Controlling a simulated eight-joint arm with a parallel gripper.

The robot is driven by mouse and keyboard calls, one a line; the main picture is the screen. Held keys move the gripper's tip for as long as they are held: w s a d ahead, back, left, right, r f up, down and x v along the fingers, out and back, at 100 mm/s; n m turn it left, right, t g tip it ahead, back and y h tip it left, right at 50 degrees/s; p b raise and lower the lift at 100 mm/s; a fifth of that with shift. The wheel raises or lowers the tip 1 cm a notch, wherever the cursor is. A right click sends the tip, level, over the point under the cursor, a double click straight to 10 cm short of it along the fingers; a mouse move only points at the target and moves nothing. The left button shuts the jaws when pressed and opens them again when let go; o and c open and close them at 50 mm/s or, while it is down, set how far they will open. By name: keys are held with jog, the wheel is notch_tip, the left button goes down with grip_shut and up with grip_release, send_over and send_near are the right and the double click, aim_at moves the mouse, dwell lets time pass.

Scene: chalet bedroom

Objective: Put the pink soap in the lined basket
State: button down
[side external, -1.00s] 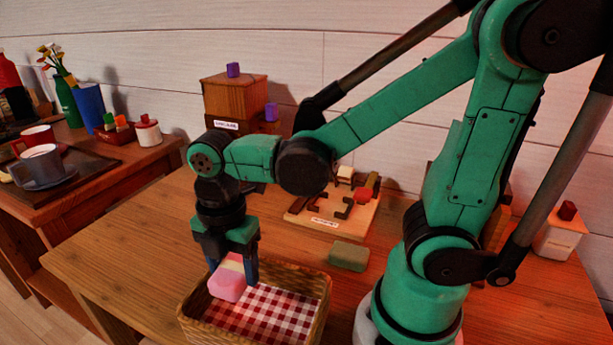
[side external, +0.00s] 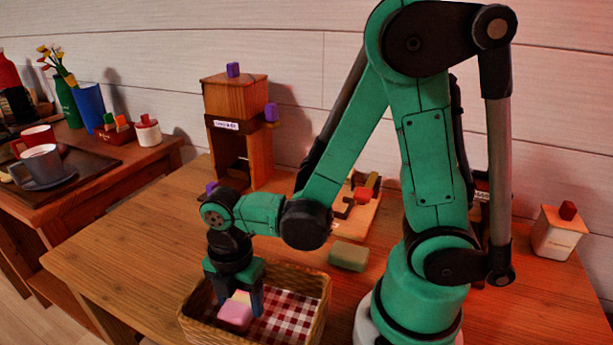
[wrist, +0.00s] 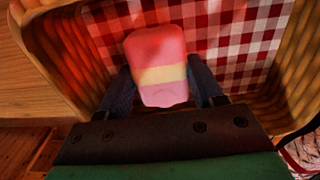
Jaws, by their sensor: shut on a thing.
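The pink soap (side external: 236,315), pink with a pale yellow band, is between the fingers of my gripper (side external: 240,300). It also shows in the wrist view (wrist: 157,62), with a finger (wrist: 119,95) on its left and another on its right. My gripper is shut on it, pointing down inside the lined basket (side external: 322,300). The basket is woven, with a red and white checked lining (side external: 290,315). The soap is low over the left part of the lining. I cannot tell whether it touches the lining.
A green-brown block (side external: 349,256) lies on the table just behind the basket. A wooden tower with purple knobs (side external: 238,110) stands at the back, beside a wooden board with a red piece (side external: 362,195). The table left of the basket (side external: 130,255) is clear.

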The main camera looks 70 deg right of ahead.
aim_at(241, 299)
jog(key=shift+f, duration=0.15)
jog(key=shift+c, duration=0.7)
grip_release()
notch_tip(241, 299, up, 12)
jog(key=d+m+t, duration=0.1)
jog(key=m+t, duration=0.1)
jog(key=m, duration=0.4)
jog(key=w+d+m+t, duration=0.1)
jog(key=d+m+t, duration=0.1)
jog(key=m, duration=0.4)
jog(key=w+d+m+t, duration=0.1)
jog(key=d+m+t, duration=0.1)
jog(key=m, duration=0.5)
jog(key=shift+w+r+t, duration=0.15)
jog(key=shift+r+t, duration=0.05)
jog(key=shift+t, duration=0.4)
